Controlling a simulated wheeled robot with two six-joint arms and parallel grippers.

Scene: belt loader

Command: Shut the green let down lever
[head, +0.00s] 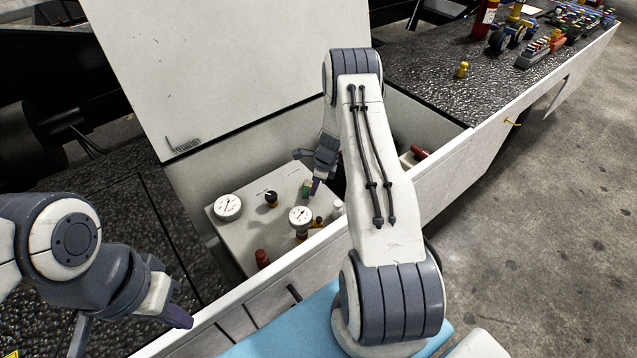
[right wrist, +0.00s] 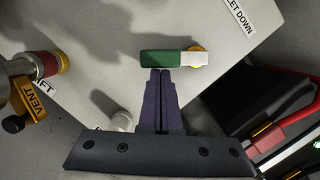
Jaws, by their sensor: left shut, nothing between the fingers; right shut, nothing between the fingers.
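The green let down lever (right wrist: 161,58) shows in the right wrist view, lying across the picture with its pale end at a yellow fitting (right wrist: 200,52) on the right. A "LET DOWN" label (right wrist: 238,14) is above it. My right gripper (right wrist: 161,72) is shut, its fingertips at the lower edge of the green grip; I cannot tell whether they touch. In the head view the lever (head: 306,188) is small beside my right gripper (head: 316,186), inside the open compartment. My left gripper (head: 182,318) is shut and empty, outside the compartment at the lower left.
The grey control panel (head: 240,235) carries gauges (head: 228,207) and (head: 300,218), and a red knob (head: 262,258). A raised white lid (head: 230,70) stands behind it. In the right wrist view a red-and-yellow vent valve (right wrist: 45,65) is at left.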

